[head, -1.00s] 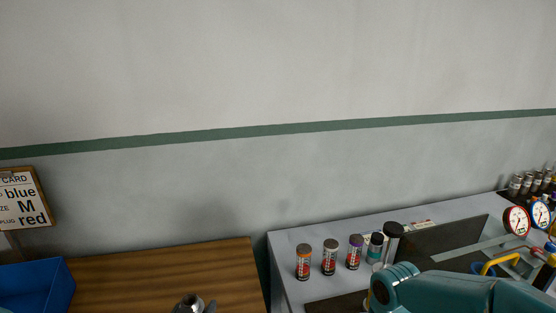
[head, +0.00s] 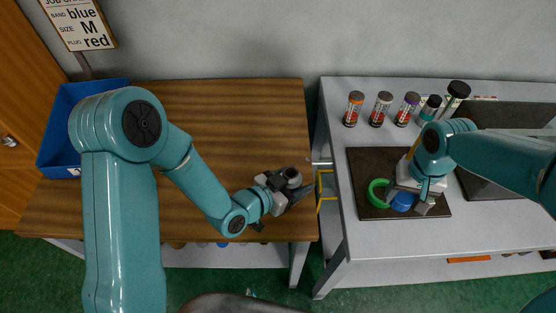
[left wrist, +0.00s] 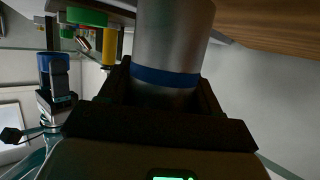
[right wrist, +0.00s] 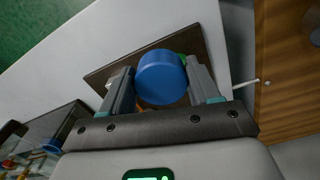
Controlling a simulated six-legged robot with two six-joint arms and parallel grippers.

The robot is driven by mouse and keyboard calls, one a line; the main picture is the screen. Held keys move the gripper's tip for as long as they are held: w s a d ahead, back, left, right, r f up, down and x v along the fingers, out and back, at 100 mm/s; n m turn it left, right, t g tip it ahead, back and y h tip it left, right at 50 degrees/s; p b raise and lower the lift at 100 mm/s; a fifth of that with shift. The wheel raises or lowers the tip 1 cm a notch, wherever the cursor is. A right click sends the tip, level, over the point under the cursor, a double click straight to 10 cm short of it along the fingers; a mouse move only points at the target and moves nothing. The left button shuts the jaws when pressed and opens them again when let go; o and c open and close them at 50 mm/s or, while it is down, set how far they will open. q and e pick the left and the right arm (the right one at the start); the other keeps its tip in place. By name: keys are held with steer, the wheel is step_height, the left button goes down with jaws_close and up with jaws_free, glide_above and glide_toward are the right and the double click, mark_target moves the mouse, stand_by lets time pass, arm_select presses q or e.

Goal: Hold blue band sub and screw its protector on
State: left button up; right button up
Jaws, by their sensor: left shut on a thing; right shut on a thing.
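My left gripper (head: 296,190) is shut on a grey metal sub (left wrist: 172,40) with a blue band (left wrist: 165,77). The sub also shows in the head view (head: 291,176), above the right part of the wooden bench. My right gripper (head: 410,202) is shut on a blue cap-like protector (head: 402,201) over the dark mat (head: 366,165) on the grey bench. In the right wrist view the blue protector (right wrist: 162,78) sits between the two fingers. The protector and the sub are well apart. Whether the protector touches the mat cannot be told.
A green ring (head: 377,192) lies on the dark mat beside my right gripper. Several small canisters (head: 382,108) stand at the back of the grey bench. A blue bin (head: 62,140) is at far left, below the job card (head: 80,25). A gap separates the benches.

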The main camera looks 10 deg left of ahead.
arm_select(q)
steer(key=shift+s+d+f+m+g+h, duration=0.15)
steer(key=shift+d+m+h, duration=0.05)
steer(key=shift+d, duration=0.2)
steer(key=shift+s+d+f+m+g+h, duration=0.15)
steer(key=shift+d+m+h, duration=0.05)
steer(key=shift+d, duration=0.15)
steer(key=shift+w, duration=0.1)
